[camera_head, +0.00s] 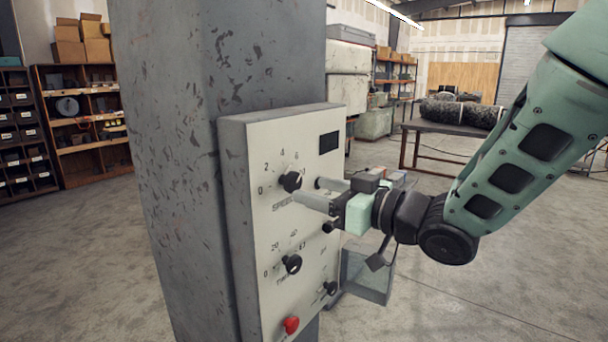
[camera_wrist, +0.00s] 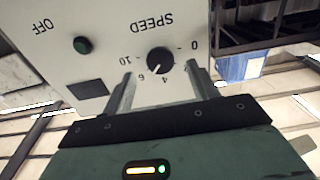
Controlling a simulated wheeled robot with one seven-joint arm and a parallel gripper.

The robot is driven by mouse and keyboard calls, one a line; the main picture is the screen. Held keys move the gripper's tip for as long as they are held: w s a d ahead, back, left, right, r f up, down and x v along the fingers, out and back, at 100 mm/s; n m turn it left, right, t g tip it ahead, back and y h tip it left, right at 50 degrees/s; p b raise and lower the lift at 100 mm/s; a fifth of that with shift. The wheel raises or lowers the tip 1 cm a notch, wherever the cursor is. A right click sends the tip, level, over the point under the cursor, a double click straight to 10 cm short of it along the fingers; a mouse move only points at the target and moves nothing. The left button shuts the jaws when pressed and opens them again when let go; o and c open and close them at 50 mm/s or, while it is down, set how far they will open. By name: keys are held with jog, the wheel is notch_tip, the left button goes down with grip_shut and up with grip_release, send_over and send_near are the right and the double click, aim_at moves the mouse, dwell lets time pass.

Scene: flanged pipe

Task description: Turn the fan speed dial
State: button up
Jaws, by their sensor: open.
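The speed dial (camera_head: 291,181) is a black round knob on the pale control panel (camera_head: 262,225), with a numbered scale and the word SPEED below it. In the wrist view the dial (camera_wrist: 160,60) appears upside down, its white mark pointing roughly between 4 and 6. My gripper (camera_head: 308,190) is open in front of the panel, level with the dial. In the wrist view my gripper (camera_wrist: 160,72) has one finger on each side of the dial, with gaps to the knob. How far the fingertips reach along the knob is hard to tell.
Below is a second dial (camera_head: 292,264) and a red button (camera_head: 291,325). A dark display (camera_head: 328,142) sits at the panel's upper right, and a green button (camera_wrist: 82,45) shows beside OFF. The panel hangs on a worn grey column (camera_head: 175,150). A table (camera_head: 445,128) stands behind.

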aim_at(296, 185)
jog(key=shift+p+x, duration=0.5)
jog(key=shift+x, duration=1.35)
jog(key=c, duration=1)
